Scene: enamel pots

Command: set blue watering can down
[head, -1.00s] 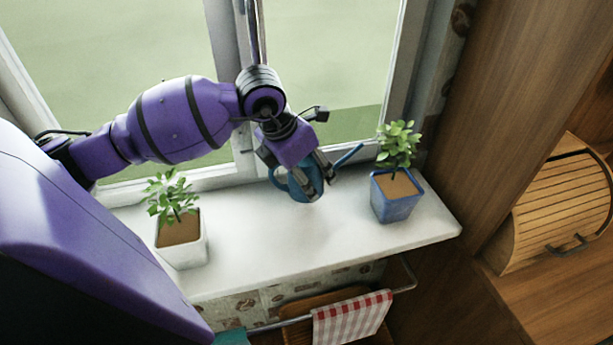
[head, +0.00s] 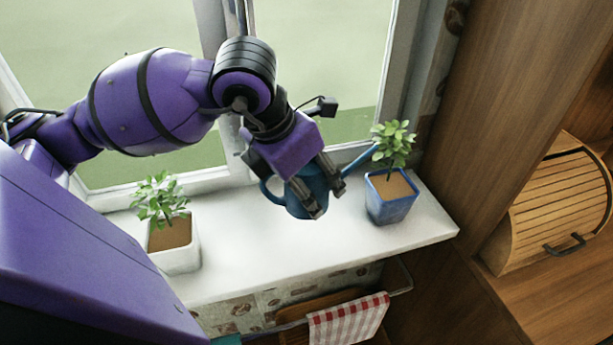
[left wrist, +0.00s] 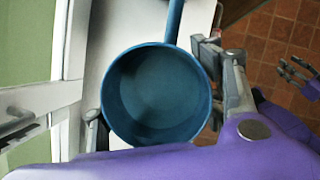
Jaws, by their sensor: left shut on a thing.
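The blue watering can (head: 312,182) is in my left gripper (head: 318,200), whose fingers are shut on its body. Its handle is on the left and its spout points right toward the blue pot. In the left wrist view I look down into the can's round open top (left wrist: 156,95), with a finger on either side. The can is over the white windowsill (head: 270,250); I cannot tell whether its base touches it. My right gripper (left wrist: 298,76) shows at the right edge of the left wrist view, its fingers apart and empty.
A white pot with a plant (head: 175,250) stands left on the sill. A blue pot with a plant (head: 390,205) stands right, close to the spout tip. The window (head: 320,70) is behind. A checked towel (head: 348,320) hangs below the sill's front edge.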

